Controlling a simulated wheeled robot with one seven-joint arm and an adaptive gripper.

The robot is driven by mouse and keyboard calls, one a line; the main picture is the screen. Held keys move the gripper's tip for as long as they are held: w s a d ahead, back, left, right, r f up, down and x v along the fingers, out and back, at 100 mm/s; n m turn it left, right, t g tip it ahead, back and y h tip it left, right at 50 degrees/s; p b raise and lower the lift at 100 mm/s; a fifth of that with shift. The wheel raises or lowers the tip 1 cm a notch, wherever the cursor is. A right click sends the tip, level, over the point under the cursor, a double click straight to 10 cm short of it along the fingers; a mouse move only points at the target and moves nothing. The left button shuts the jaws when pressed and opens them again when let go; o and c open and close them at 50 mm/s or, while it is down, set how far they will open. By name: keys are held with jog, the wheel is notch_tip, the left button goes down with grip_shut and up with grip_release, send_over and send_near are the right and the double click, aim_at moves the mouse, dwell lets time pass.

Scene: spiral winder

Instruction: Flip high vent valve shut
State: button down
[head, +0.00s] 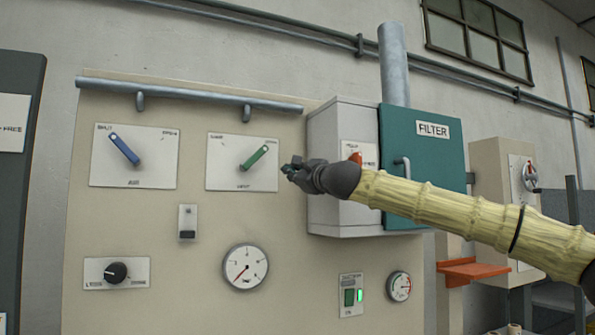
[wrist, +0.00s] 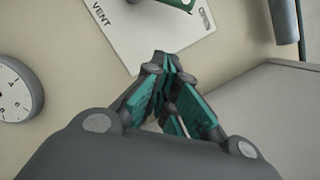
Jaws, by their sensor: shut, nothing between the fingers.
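The vent valve is a green lever (head: 256,157) on a white plate (head: 222,178) marked VENT, high on the beige panel. The lever slants from its lower-left pivot up to the right. My gripper (head: 289,170) is shut and empty, just right of the plate's right edge. In the wrist view, the closed teal fingertips (wrist: 165,62) are below the plate's lower edge, and part of the green lever (wrist: 178,3) shows at the top. I cannot tell whether the fingertips touch the panel.
A blue lever (head: 124,149) is on the plate marked AIR to the left. A pipe (head: 190,94) runs above both plates. A grey cabinet with a teal FILTER door (head: 432,170) juts out right of my gripper. A round gauge (head: 245,267) sits below the vent plate.

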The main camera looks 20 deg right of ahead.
aim_at(255, 157)
jog(key=p+x, duration=0.1)
jog(key=x, duration=0.4)
jog(key=shift+a+r+p, duration=0.15)
jog(key=shift+r+p, duration=0.1)
jog(key=shift+p, duration=0.15)
jog(key=shift+s+a+r+p, duration=0.1)
jog(key=shift+a+r+p, duration=0.55)
jog(key=shift+a+r, duration=0.55)
jog(key=shift+f, duration=0.1)
jog(key=shift+a, duration=0.1)
